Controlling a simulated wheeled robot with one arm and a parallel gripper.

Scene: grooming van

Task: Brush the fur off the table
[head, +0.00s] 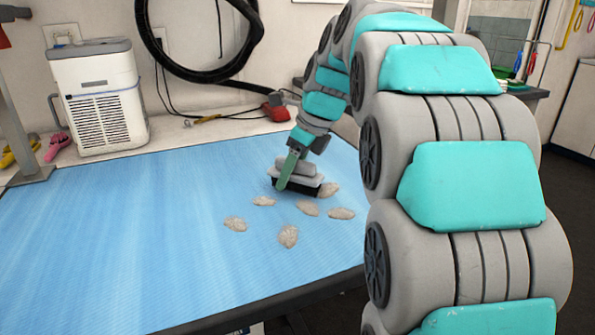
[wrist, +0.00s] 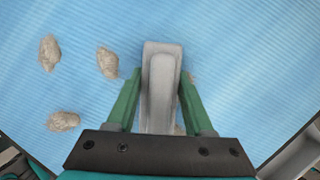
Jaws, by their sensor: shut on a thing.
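The grooming table (head: 130,240) has a blue ribbed top. Several beige fur tufts lie on its right part, such as one near the front (head: 288,236), one to the left (head: 235,223) and one to the right (head: 341,213). A grey brush (head: 298,173) with a dark underside is at the table surface among the tufts. My gripper (wrist: 160,92) is shut on the brush's grey handle, with green fingers on both sides of it. In the wrist view, tufts lie left of the brush (wrist: 108,62), and one is partly hidden behind the handle and a finger.
A white appliance (head: 98,95) stands on the counter behind the table. A black hose (head: 200,72) hangs on the wall. A red tool (head: 277,108) lies on the counter. A metal post (head: 15,130) stands at the table's left. The table's left half is clear.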

